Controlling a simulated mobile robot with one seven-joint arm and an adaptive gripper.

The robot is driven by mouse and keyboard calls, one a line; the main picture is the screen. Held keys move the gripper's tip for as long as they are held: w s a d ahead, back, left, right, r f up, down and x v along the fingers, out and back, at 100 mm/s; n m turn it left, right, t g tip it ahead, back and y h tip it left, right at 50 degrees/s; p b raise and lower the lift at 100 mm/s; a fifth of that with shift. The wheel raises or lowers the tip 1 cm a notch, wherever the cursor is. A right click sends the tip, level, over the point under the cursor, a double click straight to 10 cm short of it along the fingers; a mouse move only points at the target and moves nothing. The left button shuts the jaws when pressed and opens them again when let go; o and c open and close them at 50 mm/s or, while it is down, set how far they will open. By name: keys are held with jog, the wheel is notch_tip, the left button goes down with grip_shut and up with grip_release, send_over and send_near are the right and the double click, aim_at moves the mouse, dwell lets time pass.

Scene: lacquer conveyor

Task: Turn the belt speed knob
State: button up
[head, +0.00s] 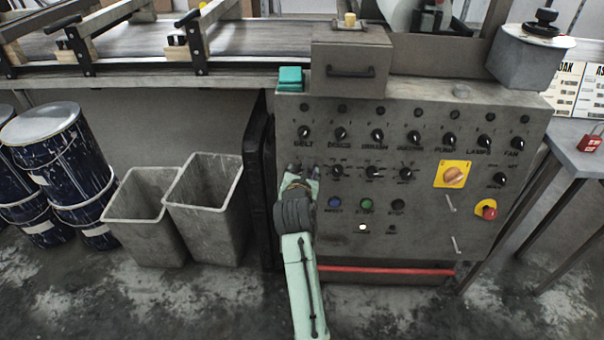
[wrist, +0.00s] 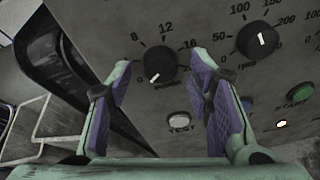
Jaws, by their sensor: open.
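The belt speed knob (wrist: 160,67) is round and black on the grey panel in the wrist view. A scale with 8, 12 and 16 surrounds it. Its white pointer aims to the lower left, near the 0. My gripper (wrist: 161,82) is open, with its purple-padded fingertips to the left and right of the knob in that picture. I cannot tell whether they touch it. In the head view my gripper (head: 301,172) is at the panel's left side, below the BELT label, and hides that part of the panel.
An rpm knob (wrist: 260,38) sits to the right, and a white TEST button (wrist: 179,120) lies below. The control panel (head: 440,225) also carries an orange rotary switch (head: 453,174) and a red emergency button (head: 486,209). Grey bins (head: 207,195) stand left of the panel.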

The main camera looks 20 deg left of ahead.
jog(key=v, duration=1.2)
